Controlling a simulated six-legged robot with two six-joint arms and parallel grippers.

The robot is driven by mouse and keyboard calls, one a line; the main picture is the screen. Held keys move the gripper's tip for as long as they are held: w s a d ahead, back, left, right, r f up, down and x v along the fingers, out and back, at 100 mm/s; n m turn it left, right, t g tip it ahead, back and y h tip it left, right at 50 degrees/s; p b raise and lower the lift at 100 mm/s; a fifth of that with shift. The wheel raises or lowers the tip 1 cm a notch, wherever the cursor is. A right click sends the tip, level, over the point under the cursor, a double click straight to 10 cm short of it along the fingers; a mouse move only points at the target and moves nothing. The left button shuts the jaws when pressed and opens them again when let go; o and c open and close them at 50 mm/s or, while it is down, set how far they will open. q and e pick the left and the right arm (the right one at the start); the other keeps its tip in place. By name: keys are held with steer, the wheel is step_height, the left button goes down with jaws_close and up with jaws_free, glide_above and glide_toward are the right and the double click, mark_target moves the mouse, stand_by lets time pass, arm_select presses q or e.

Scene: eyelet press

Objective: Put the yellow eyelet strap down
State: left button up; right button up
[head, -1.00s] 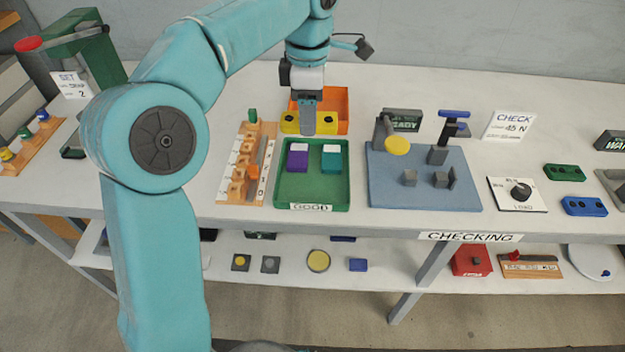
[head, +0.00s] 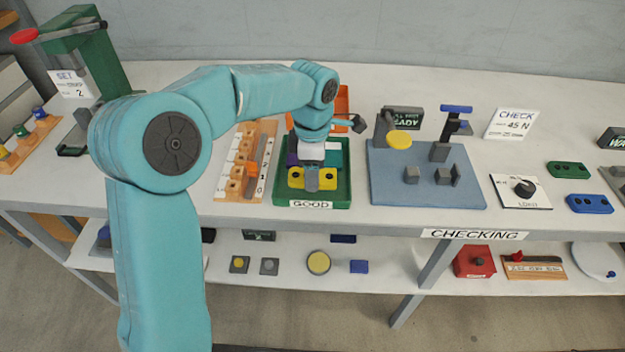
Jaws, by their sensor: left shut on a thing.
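The yellow eyelet strap (head: 327,178) shows two dark eyelets and lies level over the front part of the green GOOD tray (head: 284,194). My left gripper (head: 312,184) is shut on the strap at its middle, coming down from above. I cannot tell whether the strap touches the tray floor. Behind it in the tray, a purple strap (head: 292,157) and a teal strap are mostly hidden by my left gripper and wrist. My right gripper is not in view.
An orange tray (head: 342,98) stands behind the green one, partly hidden by my arm. A blue-grey checking fixture (head: 420,188) stands close on the right. Green and blue straps lie further right.

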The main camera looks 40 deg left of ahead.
arm_select(q)
step_height(320, 180, down, 3)
steer(key=shift+f, duration=0.1)
steer(key=shift+f+b, duration=0.1)
steer(key=shift+b, duration=0.2)
steer(key=o, duration=0.7)
steer(key=shift+o, duration=0.2)
